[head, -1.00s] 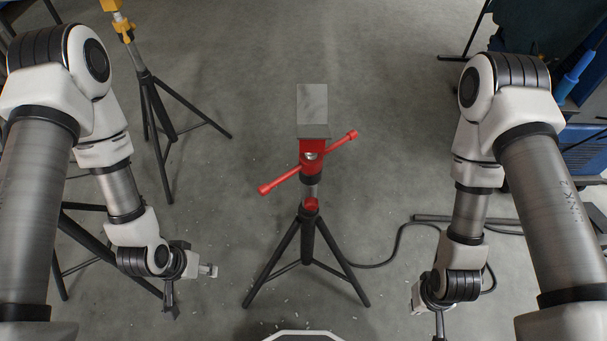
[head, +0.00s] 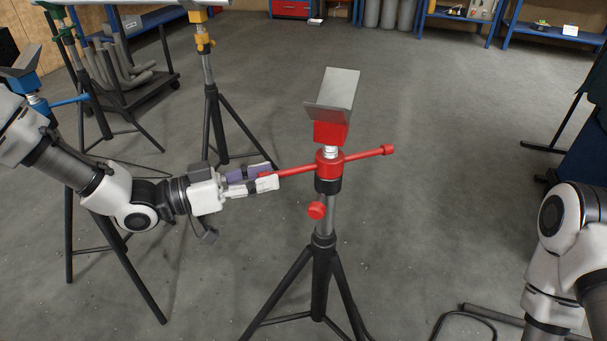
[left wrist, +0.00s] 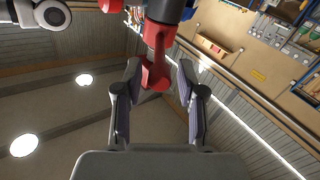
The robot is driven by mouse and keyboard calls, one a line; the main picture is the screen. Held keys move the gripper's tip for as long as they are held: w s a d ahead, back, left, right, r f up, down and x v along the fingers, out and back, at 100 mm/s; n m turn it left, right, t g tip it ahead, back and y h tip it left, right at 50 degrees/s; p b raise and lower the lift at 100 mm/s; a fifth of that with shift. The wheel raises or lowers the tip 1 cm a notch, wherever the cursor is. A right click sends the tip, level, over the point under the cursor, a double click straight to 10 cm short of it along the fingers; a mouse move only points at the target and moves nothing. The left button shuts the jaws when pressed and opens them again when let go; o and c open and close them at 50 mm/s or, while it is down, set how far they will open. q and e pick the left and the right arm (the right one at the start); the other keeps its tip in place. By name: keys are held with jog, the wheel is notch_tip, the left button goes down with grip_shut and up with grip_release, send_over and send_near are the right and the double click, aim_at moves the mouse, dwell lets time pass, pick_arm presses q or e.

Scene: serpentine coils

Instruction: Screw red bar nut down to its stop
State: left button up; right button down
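The red bar nut (head: 329,165) sits on the black-topped post of a tripod stand, its long red bar (head: 365,155) crossing left and right. A short bright length of screw shows between the nut and the red block under the grey V-shaped head (head: 336,95). My left gripper (head: 268,177) is at the bar's left end, one finger on each side of it. In the left wrist view, the bar's red end (left wrist: 155,75) lies between the fingers, with a gap beside it, so the gripper looks open around it. My right gripper is out of view.
A red knob (head: 317,210) sticks out from the post below the nut. A stand with a yellow collar (head: 204,42) and a stand with a blue head (head: 38,100) are at left. The floor right of the stand is mostly clear.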

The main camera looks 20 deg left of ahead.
aim_at(316, 165)
pick_arm(q)
jog(key=shift+w+d+f, duration=0.2)
jog(key=shift+d, duration=0.3)
jog(key=b+x, duration=0.1)
jog(key=x, duration=0.3)
jog(key=shift+w+d+b, duration=0.15)
jog(key=shift+w+b, duration=0.05)
jog(key=shift+b, duration=0.1)
jog(key=shift+w+d+r, duration=0.1)
jog(key=shift+w+d, duration=0.3)
jog(key=shift+d, duration=0.15)
grip_shut()
